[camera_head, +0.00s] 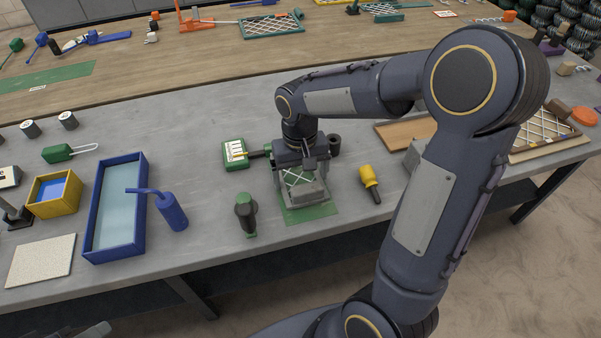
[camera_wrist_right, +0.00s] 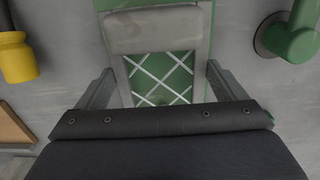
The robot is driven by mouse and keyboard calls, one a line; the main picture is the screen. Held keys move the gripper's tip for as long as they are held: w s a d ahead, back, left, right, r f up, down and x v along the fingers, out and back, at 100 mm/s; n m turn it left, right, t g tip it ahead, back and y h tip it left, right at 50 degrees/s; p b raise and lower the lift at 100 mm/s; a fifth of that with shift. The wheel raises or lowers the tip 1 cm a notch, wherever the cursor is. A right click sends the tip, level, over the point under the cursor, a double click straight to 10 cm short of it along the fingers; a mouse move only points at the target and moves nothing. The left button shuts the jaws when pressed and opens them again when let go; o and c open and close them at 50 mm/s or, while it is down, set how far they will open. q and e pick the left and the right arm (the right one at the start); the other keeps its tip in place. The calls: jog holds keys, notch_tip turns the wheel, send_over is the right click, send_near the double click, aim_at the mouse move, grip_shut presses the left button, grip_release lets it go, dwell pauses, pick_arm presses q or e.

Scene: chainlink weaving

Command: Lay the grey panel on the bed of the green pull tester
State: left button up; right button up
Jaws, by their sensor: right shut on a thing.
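The grey panel (camera_head: 293,177) is a grey frame with a white diagonal lattice. My right gripper (camera_head: 300,172) is shut on it, its fingers at the frame's two sides in the wrist view (camera_wrist_right: 155,85). The panel (camera_wrist_right: 192,98) is over the green pull tester, whose green plate (camera_head: 310,214) shows at the front and through the lattice. A grey block (camera_head: 307,192) lies across the front end; it also shows in the wrist view (camera_wrist_right: 152,30). I cannot tell whether the panel touches the bed.
A green gauge box (camera_head: 235,154) stands left of the tester.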

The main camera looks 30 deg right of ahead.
jog(key=shift+f+b, duration=0.35)
jog(key=shift+f, duration=0.15)
dwell(0.3)
jog(key=o, duration=0.9)
jog(key=shift+c, duration=0.2)
jog(key=shift+r, duration=0.1)
notch_tip(320, 180, up, 8)
jog(key=shift+w+f+p, duration=0.15)
jog(key=shift+p, duration=0.2)
jog(key=s+a+r+t+y, duration=0.1)
jog(key=s+a+t, duration=0.1)
jog(key=s, duration=0.6)
jog(key=s+a+r+n+t+y+p, duration=0.1)
jog(key=s+t, duration=0.3)
jog(key=s, duration=0.5)
jog(key=shift+a+y, duration=0.6)
jog(key=shift+y, duration=0.2)
